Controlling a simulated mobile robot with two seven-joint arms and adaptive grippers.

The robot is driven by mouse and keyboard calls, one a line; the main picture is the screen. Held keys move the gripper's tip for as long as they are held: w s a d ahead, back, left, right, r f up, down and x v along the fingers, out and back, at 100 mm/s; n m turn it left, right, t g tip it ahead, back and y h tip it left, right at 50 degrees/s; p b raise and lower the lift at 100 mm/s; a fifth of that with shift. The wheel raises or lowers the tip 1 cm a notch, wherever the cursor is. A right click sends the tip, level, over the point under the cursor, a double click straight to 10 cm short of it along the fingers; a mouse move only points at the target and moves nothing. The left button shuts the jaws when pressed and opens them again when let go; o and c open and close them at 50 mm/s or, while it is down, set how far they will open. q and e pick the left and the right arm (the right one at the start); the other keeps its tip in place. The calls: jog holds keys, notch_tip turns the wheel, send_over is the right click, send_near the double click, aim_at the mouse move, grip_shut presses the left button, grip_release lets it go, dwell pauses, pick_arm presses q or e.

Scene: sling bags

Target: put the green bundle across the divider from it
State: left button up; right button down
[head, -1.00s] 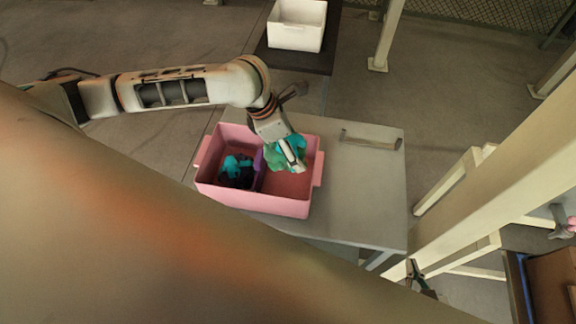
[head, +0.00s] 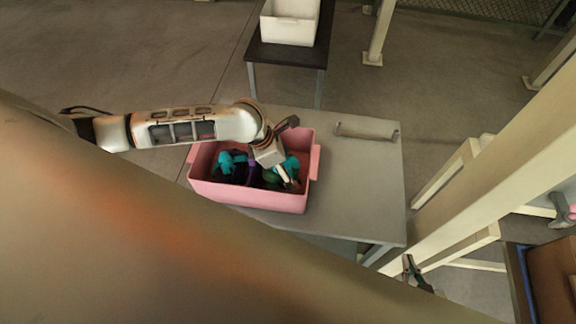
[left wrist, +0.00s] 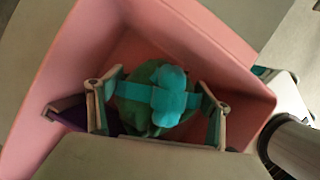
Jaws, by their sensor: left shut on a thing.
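The green bundle (left wrist: 150,95) has a teal strap and a teal knot on top. In the left wrist view it sits between the two fingers of my left gripper (left wrist: 155,105). In the head view my left gripper (head: 288,180) is down inside the pink box (head: 245,196), shut on the green bundle (head: 270,177), which is partly hidden by the gripper. They are in the right compartment. The purple divider (head: 251,170) is just left of them and also shows in the left wrist view (left wrist: 70,113). Whether the bundle touches the floor is unclear.
A dark bundle with teal parts (head: 231,162) lies in the left compartment. The box stands on a grey table (head: 350,190) with a bar-like handle (head: 366,131) at the back. A white crate (head: 290,22) stands on a dark table behind. Cream beams (head: 490,165) rise on the right.

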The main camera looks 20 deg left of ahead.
pick_arm(q)
jog(key=shift+f+b, duration=0.3)
jog(key=shift+f, duration=0.25)
jog(key=o, duration=1.3)
jog(key=p+v, duration=0.1)
jog(key=v, duration=1.2)
jog(key=shift+w+d+r+p, duration=0.15)
jog(key=shift+d+p, duration=0.05)
jog(key=shift+p, duration=0.2)
